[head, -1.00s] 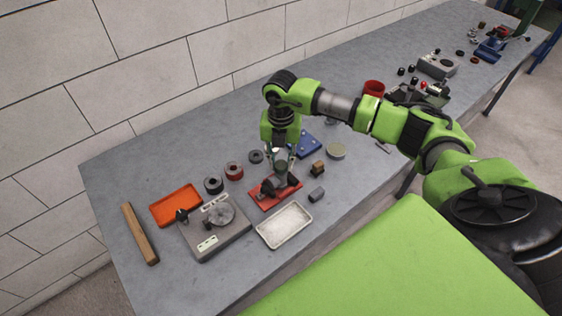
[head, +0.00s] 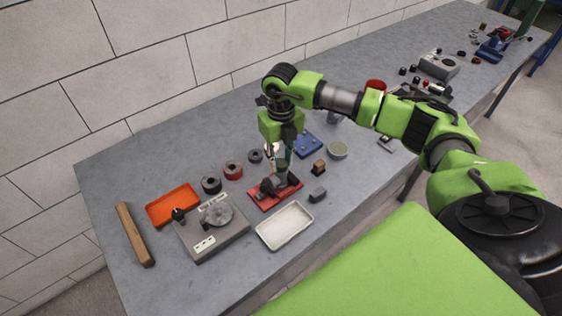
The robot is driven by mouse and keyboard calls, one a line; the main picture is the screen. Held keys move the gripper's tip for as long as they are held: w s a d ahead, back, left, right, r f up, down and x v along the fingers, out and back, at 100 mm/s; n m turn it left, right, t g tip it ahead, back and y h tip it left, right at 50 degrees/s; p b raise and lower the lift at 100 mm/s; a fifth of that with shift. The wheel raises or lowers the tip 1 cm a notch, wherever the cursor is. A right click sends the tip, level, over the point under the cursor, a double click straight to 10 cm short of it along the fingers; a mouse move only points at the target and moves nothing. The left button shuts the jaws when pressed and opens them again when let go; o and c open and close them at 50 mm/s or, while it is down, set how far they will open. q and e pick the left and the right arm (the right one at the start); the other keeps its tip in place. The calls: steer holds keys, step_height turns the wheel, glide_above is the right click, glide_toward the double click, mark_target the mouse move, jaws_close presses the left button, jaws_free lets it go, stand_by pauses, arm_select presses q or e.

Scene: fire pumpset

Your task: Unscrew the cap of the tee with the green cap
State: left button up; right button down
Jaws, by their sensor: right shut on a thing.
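The tee (head: 269,186), a dark grey pipe fitting, sits on a red plate (head: 292,187) on the bench. My right gripper (head: 282,170) points straight down over the tee, with its fingers at the top of it. It is shut on the tee's cap, which the fingers mostly hide, so its green colour is hard to make out. My left gripper is not in view.
A white tray (head: 285,226) lies in front of the red plate. A blue plate (head: 308,144) and small blocks are close on the right.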

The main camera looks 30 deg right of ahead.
steer(key=shift+n, duration=1)
steer(key=shift+f+n+b, duration=0.2)
steer(key=shift+n+b, duration=0.65)
steer(key=shift+n, duration=0.05)
steer(key=shift+d+r+n+b, duration=0.1)
steer(key=shift+n+b, duration=0.3)
steer(key=shift+n, duration=0.7)
steer(key=shift+r+n, duration=0.1)
steer(key=shift+n, duration=0.2)
steer(key=shift+n+b, duration=0.65)
steer(key=shift+n, duration=0.35)
steer(key=shift+n+b, duration=0.35)
steer(key=shift+n, duration=0.65)
